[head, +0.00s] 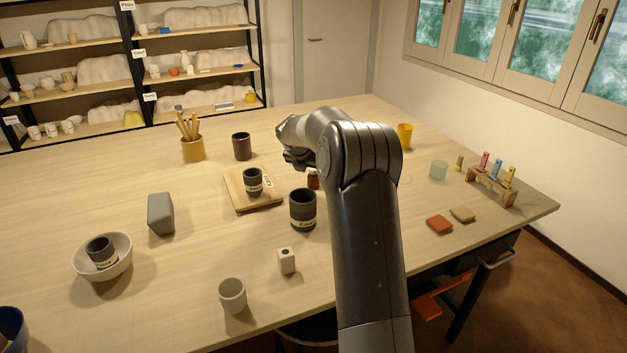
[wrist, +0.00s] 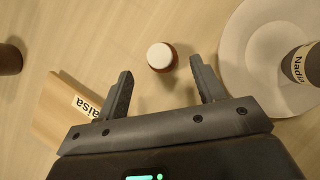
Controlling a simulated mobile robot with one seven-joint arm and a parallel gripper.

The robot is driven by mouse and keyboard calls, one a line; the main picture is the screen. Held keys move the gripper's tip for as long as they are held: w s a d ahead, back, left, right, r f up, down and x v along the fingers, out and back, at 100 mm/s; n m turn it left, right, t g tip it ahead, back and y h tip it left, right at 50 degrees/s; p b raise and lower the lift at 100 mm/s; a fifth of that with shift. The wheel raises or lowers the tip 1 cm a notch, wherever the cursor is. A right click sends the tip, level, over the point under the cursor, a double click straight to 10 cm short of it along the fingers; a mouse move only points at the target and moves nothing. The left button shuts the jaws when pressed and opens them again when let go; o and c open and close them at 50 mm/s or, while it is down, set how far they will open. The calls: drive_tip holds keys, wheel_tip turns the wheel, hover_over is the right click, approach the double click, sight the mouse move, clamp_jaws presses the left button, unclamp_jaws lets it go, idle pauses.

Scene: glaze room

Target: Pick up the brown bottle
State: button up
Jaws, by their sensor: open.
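The small brown bottle (head: 313,180) stands on the table right of the wooden board, close to my arm, which may hide part of it. In the wrist view I look down on its white cap (wrist: 160,55), with a little of the brown body (wrist: 167,70) around it. My gripper (wrist: 161,68) is open and empty. The bottle shows between and slightly beyond the two fingertips, with clear gaps to both. In the head view my gripper (head: 297,160) is near the bottle, up and left of it in the picture; its fingers are hard to make out.
A wooden board (head: 240,203) with a dark cup (head: 253,182) is left of the bottle. A larger dark cup (head: 302,210) stands in front. In the wrist view a pale round dish (wrist: 237,75) holding a dark labelled cup (wrist: 305,65) is close to the right finger.

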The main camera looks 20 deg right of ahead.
drive_tip(key=x, duration=0.5)
drive_tip(key=shift+d+f, duration=0.2)
drive_tip(key=shift+f, duration=0.1)
drive_tip(key=shift+c, duration=0.4)
drive_tip(key=c, duration=1)
drive_tip(key=shift+r, duration=0.15)
